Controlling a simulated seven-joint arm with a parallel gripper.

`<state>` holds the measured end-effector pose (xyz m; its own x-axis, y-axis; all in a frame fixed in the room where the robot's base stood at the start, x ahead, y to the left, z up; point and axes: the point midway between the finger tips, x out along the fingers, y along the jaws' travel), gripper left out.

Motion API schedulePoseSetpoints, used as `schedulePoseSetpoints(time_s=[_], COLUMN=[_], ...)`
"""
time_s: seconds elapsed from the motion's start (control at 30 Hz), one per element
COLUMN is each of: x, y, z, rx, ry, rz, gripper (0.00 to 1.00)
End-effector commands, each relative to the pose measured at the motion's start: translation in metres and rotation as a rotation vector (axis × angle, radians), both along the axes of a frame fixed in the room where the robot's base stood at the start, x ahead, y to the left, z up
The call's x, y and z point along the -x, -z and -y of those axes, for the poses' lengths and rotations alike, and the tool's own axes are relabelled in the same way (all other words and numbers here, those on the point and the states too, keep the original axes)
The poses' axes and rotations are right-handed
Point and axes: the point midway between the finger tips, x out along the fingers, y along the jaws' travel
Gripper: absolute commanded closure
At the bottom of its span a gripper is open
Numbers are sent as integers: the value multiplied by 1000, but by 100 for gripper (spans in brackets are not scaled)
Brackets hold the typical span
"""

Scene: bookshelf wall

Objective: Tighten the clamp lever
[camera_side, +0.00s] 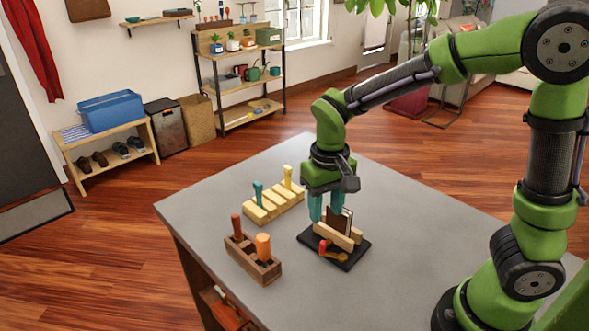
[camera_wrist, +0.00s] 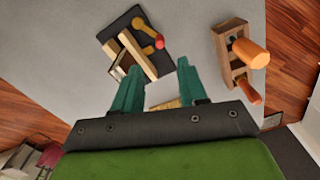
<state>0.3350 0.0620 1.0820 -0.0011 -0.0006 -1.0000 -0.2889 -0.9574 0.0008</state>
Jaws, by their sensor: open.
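The clamp stands on a black base plate (camera_side: 308,238) on the grey table, with light wooden jaws (camera_side: 338,236) around a dark brown, book-like piece (camera_side: 340,220). Its brass-coloured clamp lever (camera_side: 336,254) with a red knob (camera_side: 323,246) is low on the front side. In the wrist view, the lever (camera_wrist: 145,26) and red knob (camera_wrist: 160,43) are at the top, beyond the wooden jaw. My gripper (camera_side: 326,212) points down just behind the clamp in the side view. Its teal fingers (camera_wrist: 157,66) are apart with nothing held between them. Whether a finger touches the clamp cannot be told.
A wooden holder (camera_side: 262,272) with orange-handled tools stands left of the clamp. A yellow rack (camera_side: 262,212) with teal and yellow pegs stands behind it. The table's right and back parts are clear. Shelves and a bench stand along the far wall.

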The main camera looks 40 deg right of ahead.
Motion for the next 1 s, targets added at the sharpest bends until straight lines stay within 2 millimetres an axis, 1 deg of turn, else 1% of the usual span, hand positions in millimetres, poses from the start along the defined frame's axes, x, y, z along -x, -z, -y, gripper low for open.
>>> schedulePoseSetpoints(time_s=[0.03,0.2,0.3,0.4,0.5,0.6,0.87,1.0], x=[1,1,1,0,0,0,0,0], y=[12,48,65,77,85,89,89,89], z=[1,0,1,1,0,0,0,0], rx=[4,3,3,1,1,0,-1,-1], ry=[0,0,2,0,0,0,0,0], rz=[-5,-5,-5,-2,0,0,1,1], gripper=[58,58,58,58,58,58,58,79])
